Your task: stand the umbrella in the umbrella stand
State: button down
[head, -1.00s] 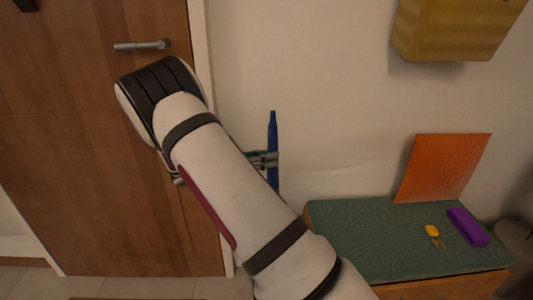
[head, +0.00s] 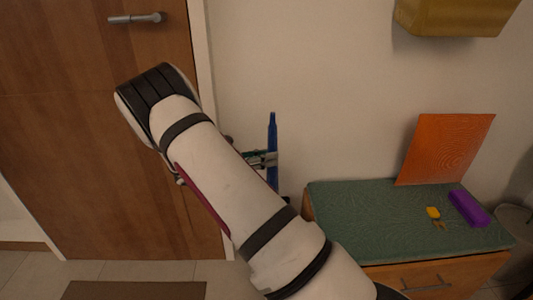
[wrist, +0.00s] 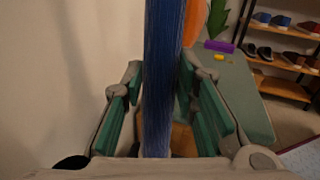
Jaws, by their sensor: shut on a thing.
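The blue umbrella (head: 272,140) is upright in my gripper (head: 262,159), in front of the wall between the door and the bench. In the wrist view the umbrella (wrist: 162,75) runs vertically between the green-padded fingers of my gripper (wrist: 160,108), which is shut on it. My arm hides the umbrella's lower part in the head view. I cannot make out the umbrella stand in either view; a small dark shape behind my arm near the umbrella is too hidden to identify.
A bench (head: 400,255) with a green top stands at right, holding an orange panel (head: 446,150), a purple box (head: 469,208) and yellow-tagged keys (head: 433,213). A yellow box (head: 455,18) hangs above. The door (head: 70,130) is at left. A shoe rack (wrist: 285,45) shows in the wrist view.

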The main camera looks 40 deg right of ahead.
jog(key=shift+f+b, duration=0.9)
jog(key=shift+f, duration=1.4)
jog(key=c, duration=1.2)
grip_release()
jog(key=v, duration=1.2)
